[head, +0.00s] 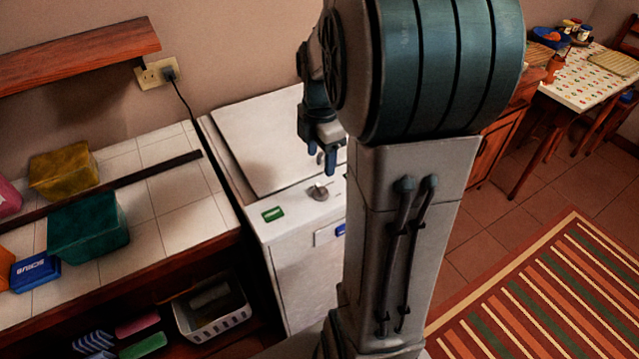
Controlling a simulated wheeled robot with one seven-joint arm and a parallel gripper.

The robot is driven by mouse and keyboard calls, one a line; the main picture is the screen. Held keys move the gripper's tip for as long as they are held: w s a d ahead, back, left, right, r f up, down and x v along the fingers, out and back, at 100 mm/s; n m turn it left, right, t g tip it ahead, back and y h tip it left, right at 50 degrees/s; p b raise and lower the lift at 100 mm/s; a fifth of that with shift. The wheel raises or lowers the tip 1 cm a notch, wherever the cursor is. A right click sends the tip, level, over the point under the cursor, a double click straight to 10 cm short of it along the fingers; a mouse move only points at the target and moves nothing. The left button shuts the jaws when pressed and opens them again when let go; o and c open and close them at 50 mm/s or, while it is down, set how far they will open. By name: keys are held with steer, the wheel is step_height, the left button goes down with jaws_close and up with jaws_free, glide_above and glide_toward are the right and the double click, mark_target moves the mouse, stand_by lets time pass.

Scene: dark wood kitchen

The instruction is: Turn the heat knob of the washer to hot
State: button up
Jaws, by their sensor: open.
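The washer (296,273) is a white top-loading machine beside the tiled counter, with a closed lid (262,140). On its front top strip sits a grey round knob (318,192), and a green label or button (273,214) lies to the knob's left. A blue-marked panel (330,234) is on the front face, partly hidden by my arm column. My gripper (320,172) points down just above and behind the grey knob, apart from it as far as I can tell. Its jaws are open and empty. The knob's setting is too small to read.
The tiled counter (165,205) at left bears a yellow box (63,170), a teal box (88,228) and a blue pack (35,270). A white basket (212,312) stands below it. A power cord (183,100) hangs from the wall socket (155,74) behind.

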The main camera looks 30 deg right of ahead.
mark_target(321, 188)
step_height(321, 188, down, 10)
steer(key=shift+r, duration=0.1)
steer(key=shift+c, duration=0.3)
steer(key=c, duration=0.9)
